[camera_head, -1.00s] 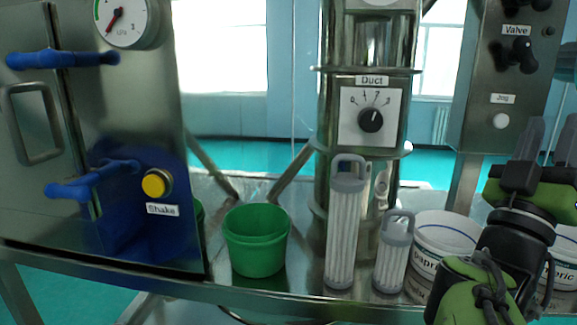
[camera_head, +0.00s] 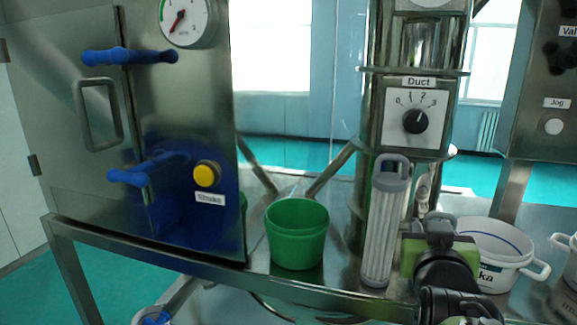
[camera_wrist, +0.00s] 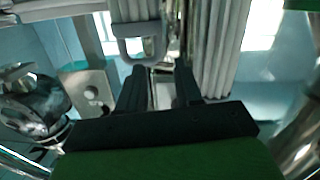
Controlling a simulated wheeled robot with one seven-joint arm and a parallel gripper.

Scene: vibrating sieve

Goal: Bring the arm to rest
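My arm shows at the lower right of the head view, with its green and black end part (camera_head: 440,262) in front of the table edge. In the wrist view the two dark fingers of my gripper (camera_wrist: 160,76) stand apart with nothing between them. A grey handle of a pleated filter (camera_wrist: 140,42) shows just beyond the fingers. In the head view the tall white filter (camera_head: 382,225) stands on the steel table left of my arm. My fingers cannot be made out clearly in the head view.
A green bucket (camera_head: 297,234) stands on the table (camera_head: 330,293) left of the filter. White tubs (camera_head: 495,252) stand at the right, close to my arm. A steel cabinet (camera_head: 70,170) with blue handles is at the left. The Duct dial (camera_head: 415,120) is behind the filter.

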